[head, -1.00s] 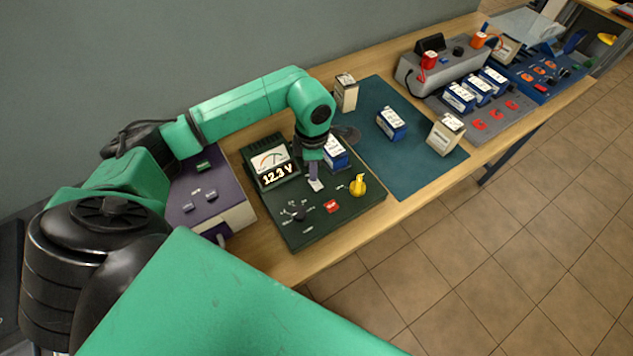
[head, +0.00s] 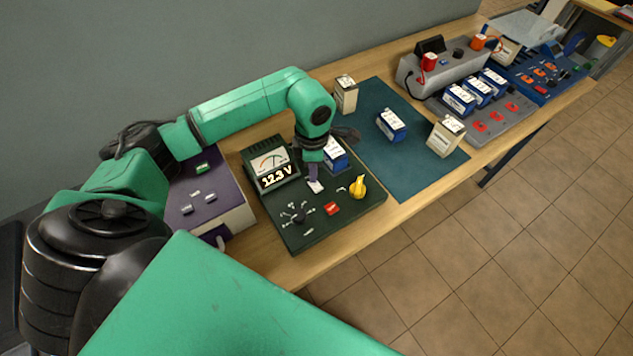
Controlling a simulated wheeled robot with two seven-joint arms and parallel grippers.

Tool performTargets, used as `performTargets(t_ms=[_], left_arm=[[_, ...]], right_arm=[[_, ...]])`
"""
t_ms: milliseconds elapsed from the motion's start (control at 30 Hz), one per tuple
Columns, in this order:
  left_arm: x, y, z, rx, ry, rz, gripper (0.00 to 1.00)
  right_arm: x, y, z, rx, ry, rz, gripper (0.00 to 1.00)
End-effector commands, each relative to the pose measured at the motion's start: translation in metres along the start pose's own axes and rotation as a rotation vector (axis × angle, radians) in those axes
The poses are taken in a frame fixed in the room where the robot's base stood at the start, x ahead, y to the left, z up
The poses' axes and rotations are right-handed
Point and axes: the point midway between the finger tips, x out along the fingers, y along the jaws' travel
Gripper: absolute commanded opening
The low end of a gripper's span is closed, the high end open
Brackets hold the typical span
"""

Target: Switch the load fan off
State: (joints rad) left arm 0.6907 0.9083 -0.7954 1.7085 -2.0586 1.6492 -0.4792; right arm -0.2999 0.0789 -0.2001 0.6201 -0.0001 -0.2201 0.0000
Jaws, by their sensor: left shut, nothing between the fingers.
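The dark green tester (head: 335,228) lies on the wooden bench. Its needle meter (head: 268,160) stands above a display (head: 275,177) reading 12.3 V. My left gripper (head: 314,181) is shut and empty, pointing down close over the panel between the meter and the yellow part. Contact cannot be made out. My right gripper is not in view.
A blue-and-white battery (head: 336,156) sits beside my left gripper at the tester's back. A purple-topped box (head: 225,191) stands left of the tester. A teal mat (head: 400,172) with batteries lies to the right. Beyond it is a grey charger unit (head: 450,66).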

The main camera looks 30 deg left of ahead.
Motion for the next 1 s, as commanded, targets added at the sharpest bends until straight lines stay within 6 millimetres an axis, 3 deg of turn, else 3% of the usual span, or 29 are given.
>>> performTargets(t_ms=[500, 1000], left_arm=[[-0.056, 0.000, 0.000, -0.001, -0.001, 0.002, 0.00], [-0.058, 0.000, 0.000, 0.000, -0.001, 0.001, 0.00]], right_arm=[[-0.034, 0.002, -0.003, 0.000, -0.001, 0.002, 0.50], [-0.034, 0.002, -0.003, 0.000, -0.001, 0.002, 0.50]])
